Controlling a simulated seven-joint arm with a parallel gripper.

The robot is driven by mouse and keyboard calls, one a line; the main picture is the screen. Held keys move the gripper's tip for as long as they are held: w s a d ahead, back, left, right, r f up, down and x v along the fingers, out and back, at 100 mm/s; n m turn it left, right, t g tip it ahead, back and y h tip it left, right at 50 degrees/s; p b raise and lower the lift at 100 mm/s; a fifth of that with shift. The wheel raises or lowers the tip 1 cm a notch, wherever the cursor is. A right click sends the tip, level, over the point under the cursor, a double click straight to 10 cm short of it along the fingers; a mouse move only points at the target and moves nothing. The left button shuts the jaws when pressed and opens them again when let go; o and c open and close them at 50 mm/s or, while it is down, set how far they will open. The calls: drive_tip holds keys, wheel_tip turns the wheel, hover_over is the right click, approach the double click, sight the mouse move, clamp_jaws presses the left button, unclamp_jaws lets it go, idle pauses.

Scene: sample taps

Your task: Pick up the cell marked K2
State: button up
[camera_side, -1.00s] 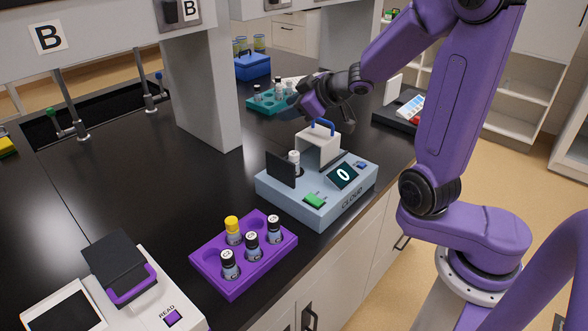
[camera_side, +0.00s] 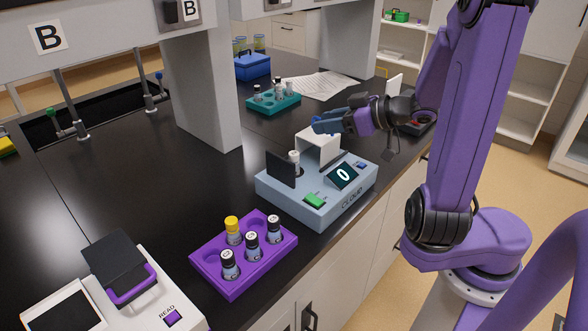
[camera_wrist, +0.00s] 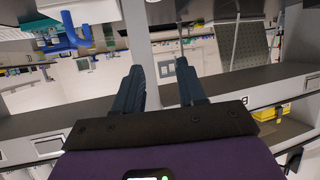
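Several capped cells stand upright in a purple tray (camera_side: 205,262): a yellow-capped one (camera_side: 233,230) and dark-capped ones, such as the front one (camera_side: 230,265). Another cell (camera_side: 294,160) stands in the blue-grey CLOUD device (camera_side: 290,203). More cells (camera_side: 279,90) stand in a teal rack (camera_side: 262,107) at the back. The marks are too small for me to tell which is K2.
A white reader (camera_side: 150,310) with a dark lid is at the front left. Taps (camera_side: 80,130) stand at the sink on the left. A grey pillar (camera_side: 205,90) rises behind the CLOUD device. Papers and a blue box (camera_side: 253,66) lie farther back. The black bench between is clear.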

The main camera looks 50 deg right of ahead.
drive_tip(key=f, duration=0.7)
drive_tip(key=shift+s+f, duration=0.25)
drive_tip(key=shift+s, duration=0.05)
drive_tip(key=shift+x, duration=3.7)
clamp_jaws()
